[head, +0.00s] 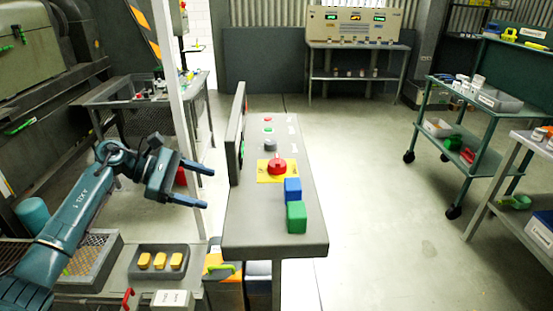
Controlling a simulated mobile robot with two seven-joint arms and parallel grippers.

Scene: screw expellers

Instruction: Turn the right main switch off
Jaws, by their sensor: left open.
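A narrow grey console (245,222) stands in the middle of the head view. On its top is a red mushroom button (277,165) on a yellow plate. Behind it are a grey knob (270,145) and small red and green buttons. No switch is clearly marked as the right main switch, and I cannot tell its position. An upright panel (234,135) stands edge-on along the console's left side, so its face is mostly hidden. My left gripper (207,189) is open and empty, left of the console and apart from it. My right gripper is not in view.
A blue block (292,190) and a green block (297,217) sit on the console's near end. A white post (186,125) stands behind my left gripper. A tray with yellow pieces (158,249) lies below it. Green carts (480,110) stand right; the floor between is clear.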

